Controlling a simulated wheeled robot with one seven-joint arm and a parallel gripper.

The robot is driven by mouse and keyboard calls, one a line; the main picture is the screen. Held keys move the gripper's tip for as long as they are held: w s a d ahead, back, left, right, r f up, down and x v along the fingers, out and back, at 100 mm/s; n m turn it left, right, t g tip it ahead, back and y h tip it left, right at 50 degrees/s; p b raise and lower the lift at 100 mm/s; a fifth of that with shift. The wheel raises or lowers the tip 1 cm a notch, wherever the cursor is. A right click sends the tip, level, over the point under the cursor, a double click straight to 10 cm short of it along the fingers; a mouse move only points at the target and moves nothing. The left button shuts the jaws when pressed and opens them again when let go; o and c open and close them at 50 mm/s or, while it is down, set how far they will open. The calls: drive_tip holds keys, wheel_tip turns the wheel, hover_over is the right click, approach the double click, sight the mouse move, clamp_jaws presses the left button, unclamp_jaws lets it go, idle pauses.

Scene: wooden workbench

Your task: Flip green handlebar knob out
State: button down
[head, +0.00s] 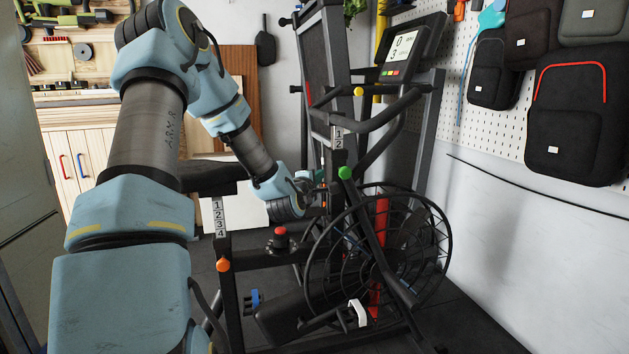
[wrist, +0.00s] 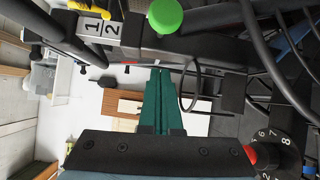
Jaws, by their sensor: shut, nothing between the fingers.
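The green handlebar knob (head: 344,173) sits on the side of the exercise bike's upright post, just below a label marked 1 and 2. In the wrist view the round green knob (wrist: 165,16) is at the top, beside the 1-2 label (wrist: 102,27). My gripper (head: 321,187) is just left of the knob in the head view, partly hidden by its own wrist. In the wrist view its teal fingers (wrist: 160,71) are together and empty. Their tips point toward the post below the knob, with a visible gap to it. Whether the knob is in or out is unclear.
The bike's spoked wheel cage (head: 440,235) and handlebars (head: 385,108) surround the post. A yellow knob (head: 359,92) is above, a red knob (head: 281,231) and an orange knob (head: 223,265) are lower left. A cable loop (wrist: 183,85) hangs near my fingers.

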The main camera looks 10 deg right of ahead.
sight(340, 175)
drive_tip(key=x, duration=0.3)
drive_tip(key=shift+w+d, duration=0.1)
drive_tip(key=shift+d, duration=0.1)
drive_tip(key=shift+s+d+r, duration=0.15)
drive_tip(key=shift+s+d, duration=0.7)
drive_tip(key=shift+s, duration=0.25)
drive_tip(key=shift+s+d, duration=0.35)
drive_tip(key=shift+s, duration=0.1)
drive_tip(key=s, duration=0.3)
drive_tip(key=shift+s+d, duration=0.1)
drive_tip(key=shift+d, duration=0.1)
